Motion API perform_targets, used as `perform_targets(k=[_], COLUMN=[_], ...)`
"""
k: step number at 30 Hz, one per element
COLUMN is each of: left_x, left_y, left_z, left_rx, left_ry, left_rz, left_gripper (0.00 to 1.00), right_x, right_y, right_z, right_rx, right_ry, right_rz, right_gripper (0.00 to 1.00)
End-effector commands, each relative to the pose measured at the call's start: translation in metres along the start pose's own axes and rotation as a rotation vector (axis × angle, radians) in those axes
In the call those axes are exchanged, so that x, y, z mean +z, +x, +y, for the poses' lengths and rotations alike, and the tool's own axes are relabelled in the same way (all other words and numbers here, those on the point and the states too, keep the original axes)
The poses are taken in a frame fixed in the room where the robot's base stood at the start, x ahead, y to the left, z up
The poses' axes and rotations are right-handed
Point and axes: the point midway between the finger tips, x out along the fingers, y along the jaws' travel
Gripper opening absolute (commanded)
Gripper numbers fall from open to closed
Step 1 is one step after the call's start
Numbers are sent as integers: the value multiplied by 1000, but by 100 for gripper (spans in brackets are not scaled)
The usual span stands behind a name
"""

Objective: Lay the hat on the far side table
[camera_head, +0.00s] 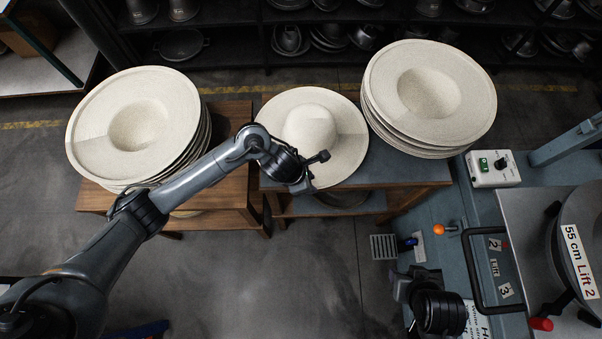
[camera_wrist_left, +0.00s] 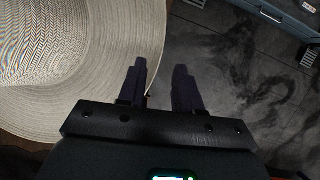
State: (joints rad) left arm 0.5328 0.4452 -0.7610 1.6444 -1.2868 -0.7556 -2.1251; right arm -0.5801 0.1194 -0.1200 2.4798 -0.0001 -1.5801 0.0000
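A cream woven hat (camera_head: 310,130) with a round crown and wide brim sits crown up between two hat stacks, over a dark-topped table (camera_head: 400,172). In the left wrist view its ribbed brim (camera_wrist_left: 70,60) fills the left side. My left gripper (camera_head: 304,186) is at the brim's near edge. In the left wrist view the left gripper's fingers (camera_wrist_left: 160,82) are apart; the brim edge runs close to the left finger, and floor shows in the gap. My right gripper (camera_head: 402,288) is low at the right, its fingers unclear.
A hat stack (camera_head: 140,122) stands on the wooden table (camera_head: 232,122) at left, another (camera_head: 430,90) at right. A press with a control box (camera_head: 493,168), orange knob (camera_head: 439,230) and black handle (camera_head: 490,275) fills the right side. Shelves of metal moulds line the back. Floor is clear in front.

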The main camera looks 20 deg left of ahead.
Motion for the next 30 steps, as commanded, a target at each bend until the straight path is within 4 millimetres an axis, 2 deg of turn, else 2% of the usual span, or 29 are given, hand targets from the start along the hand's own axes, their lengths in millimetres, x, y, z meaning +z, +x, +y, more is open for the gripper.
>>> perform_targets(k=[1,3,9,15,20,23,26,29,30], left_x=[1,1,0,0,8,24,44,59,59], left_y=[-12,-25,-56,-72,-72,-68,-67,-74,-80], left_z=[1,1,0,0,-8,-21,-37,-46,-47], left_rx=[4,3,2,1,4,12,13,-1,-11], left_ry=[4,3,3,1,-72,-239,-540,-978,-1184], left_rz=[-1,-1,1,0,-35,-110,-222,-348,-395], left_gripper=[34,34,34,34,34,34,34,34,34], right_x=[-1,-2,-3,-4,-4,-4,-4,-3,-3], right_y=[-4,-6,-10,-11,-12,-11,-11,-11,-11], right_z=[0,0,-1,0,0,0,1,1,1], right_rx=[-1,-2,-3,-3,-2,-1,1,3,3], right_ry=[1,2,3,3,2,0,-1,-4,-4], right_rz=[0,0,0,0,0,0,0,-1,-1], right_gripper=[43,43,43,43,43,43,43,43,43])
